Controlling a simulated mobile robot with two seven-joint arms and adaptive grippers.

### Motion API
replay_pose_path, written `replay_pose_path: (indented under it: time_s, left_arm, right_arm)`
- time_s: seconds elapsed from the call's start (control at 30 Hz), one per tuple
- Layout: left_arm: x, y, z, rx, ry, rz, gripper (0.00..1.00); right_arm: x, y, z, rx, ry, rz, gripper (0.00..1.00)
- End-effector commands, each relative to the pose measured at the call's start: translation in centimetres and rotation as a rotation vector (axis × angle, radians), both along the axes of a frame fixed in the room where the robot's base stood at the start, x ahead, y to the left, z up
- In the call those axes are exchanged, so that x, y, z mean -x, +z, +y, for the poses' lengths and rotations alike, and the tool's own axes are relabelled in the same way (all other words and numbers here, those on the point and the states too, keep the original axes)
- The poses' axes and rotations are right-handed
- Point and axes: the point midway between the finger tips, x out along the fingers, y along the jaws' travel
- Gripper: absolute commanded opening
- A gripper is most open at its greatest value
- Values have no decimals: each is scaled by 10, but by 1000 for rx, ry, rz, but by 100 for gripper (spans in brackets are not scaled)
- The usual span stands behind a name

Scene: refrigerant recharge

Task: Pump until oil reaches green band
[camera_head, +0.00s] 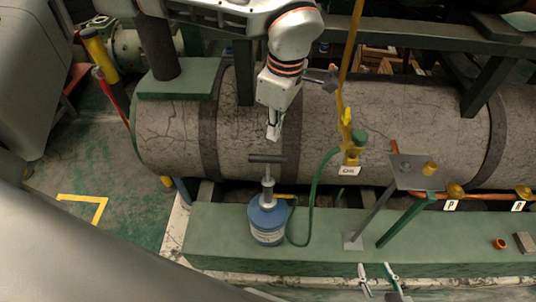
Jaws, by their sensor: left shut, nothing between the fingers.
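The hand pump (268,220) is a blue cylinder with a pale label, standing upright on the green bench. Its dark T-handle (267,159) sits on top of a grey rod. My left gripper (273,132) points down just above the handle, shut and empty, apart from it as far as I can tell. A green hose (315,190) runs from the pump to a yellow valve (352,155) with a small white tag. My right gripper (378,268) is at the bottom edge, its fingers apart and empty. I cannot make out an oil level or a green band.
A large cracked grey tank (400,120) lies behind the green bench (330,240). A bracket with a grey plate (408,171) stands right of the pump. Orange piping with yellow valves (455,191) runs along the right. A small orange fitting (499,243) lies on the bench.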

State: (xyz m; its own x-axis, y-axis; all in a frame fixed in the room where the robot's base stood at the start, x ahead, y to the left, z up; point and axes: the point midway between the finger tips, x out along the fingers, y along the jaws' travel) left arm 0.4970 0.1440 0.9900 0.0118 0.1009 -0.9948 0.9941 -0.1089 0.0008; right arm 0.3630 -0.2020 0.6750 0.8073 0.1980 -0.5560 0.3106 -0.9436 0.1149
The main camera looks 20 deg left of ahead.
Motion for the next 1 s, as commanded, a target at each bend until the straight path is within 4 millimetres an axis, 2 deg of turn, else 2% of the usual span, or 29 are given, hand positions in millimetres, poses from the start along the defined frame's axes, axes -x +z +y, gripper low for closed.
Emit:
replay_pose_path:
  time_s: [0.47, 1.0]
  left_arm:
    - [0, -7, 0, 1, -1, 1, 0]
    - [0, -65, 6, 2, 0, 4, 0]
  right_arm:
    - [1, -5, 0, 1, 0, 2, 40]
    - [10, -53, 0, 1, 0, 29, 40]
